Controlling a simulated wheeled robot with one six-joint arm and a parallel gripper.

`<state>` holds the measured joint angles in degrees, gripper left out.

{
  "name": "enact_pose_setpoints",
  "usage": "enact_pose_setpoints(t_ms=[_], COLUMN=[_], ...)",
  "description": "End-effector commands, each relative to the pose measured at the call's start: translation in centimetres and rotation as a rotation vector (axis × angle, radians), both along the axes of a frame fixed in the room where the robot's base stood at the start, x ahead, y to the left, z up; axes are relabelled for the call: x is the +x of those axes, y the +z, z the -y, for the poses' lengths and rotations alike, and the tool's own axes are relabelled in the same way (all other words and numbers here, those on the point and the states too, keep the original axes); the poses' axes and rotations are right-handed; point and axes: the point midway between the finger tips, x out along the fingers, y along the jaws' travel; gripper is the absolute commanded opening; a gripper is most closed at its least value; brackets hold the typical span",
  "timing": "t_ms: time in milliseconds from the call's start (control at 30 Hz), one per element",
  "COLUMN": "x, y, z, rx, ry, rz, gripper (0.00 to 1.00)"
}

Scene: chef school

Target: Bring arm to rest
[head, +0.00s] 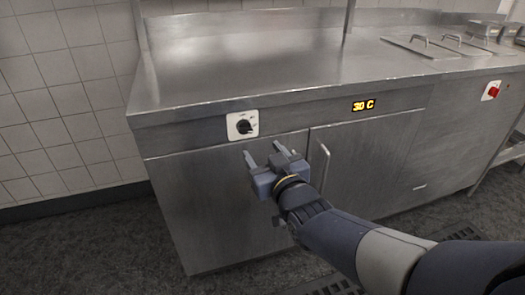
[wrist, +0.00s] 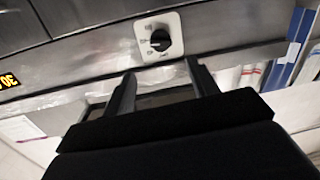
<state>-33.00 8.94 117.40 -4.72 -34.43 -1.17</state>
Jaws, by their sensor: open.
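My arm reaches in from the lower right of the head view. My gripper (head: 263,154) is open and empty in front of the steel cabinet's left door (head: 205,190), just below and right of the black knob (head: 243,125). In the wrist view my gripper (wrist: 162,77) has its two fingers apart with nothing between them. The knob (wrist: 160,40) on its white plate is just beyond the fingertips. The fingers look apart from the knob.
The steel counter (head: 240,60) has a bare top at left and lidded wells (head: 440,45) at right. A display (head: 363,105) reads 30 C. A vertical door handle (head: 323,165) is close to my gripper. A red switch (head: 492,91) is farther right. Floor at left is clear.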

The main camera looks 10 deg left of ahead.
Motion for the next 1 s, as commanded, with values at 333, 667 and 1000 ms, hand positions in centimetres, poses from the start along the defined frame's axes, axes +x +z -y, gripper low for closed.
enact_pose_setpoints(t_ms=[333,667,1000], x=[1.0,5.5,8.7], y=[-0.1,-0.4,-0.4], z=[-0.7,-4.0,-6.4], rx=[-0.001,0.000,0.000], ry=[0.000,0.001,0.002], rz=[-0.001,0.000,0.000], gripper=[0.56,0.56,0.56])
